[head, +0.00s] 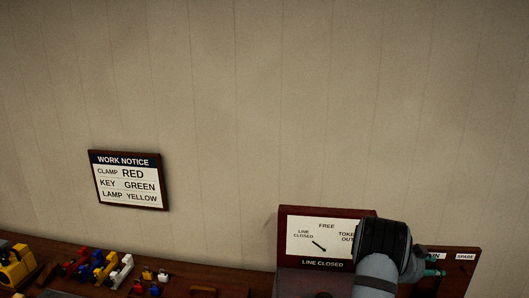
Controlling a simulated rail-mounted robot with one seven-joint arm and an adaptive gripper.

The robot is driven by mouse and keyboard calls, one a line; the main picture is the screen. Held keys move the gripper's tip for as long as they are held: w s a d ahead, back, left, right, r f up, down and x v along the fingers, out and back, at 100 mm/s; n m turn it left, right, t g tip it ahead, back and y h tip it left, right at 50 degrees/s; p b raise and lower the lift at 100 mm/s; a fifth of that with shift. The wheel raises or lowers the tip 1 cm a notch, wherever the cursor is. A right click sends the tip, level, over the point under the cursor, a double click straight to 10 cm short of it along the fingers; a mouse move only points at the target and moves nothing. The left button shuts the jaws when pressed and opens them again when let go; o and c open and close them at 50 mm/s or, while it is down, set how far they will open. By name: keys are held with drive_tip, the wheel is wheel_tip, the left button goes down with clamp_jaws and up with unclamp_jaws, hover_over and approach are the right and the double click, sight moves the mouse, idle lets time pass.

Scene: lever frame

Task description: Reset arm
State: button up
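My arm (378,272) rises from the bottom edge at the lower right in the head view, a grey link ending in a dark rounded joint. I cannot make out my gripper's fingers, and no held thing shows. The arm covers the right part of a framed indicator (300,235) marked "LINE CLOSED", "FREE" and a partly hidden "TOKEN OUT". Its needle is a short dark slanting line. The plate below the dial reads "LINE CLOSED".
A work notice (127,180) on the wall reads clamp red, key green, lamp yellow. Red, blue, yellow and white parts (105,268) lie on the shelf at lower left. A board (466,268) at right has a "SPARE" label. A small teal thing (433,272) shows beside my arm.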

drive_tip(key=shift+x, duration=0.75)
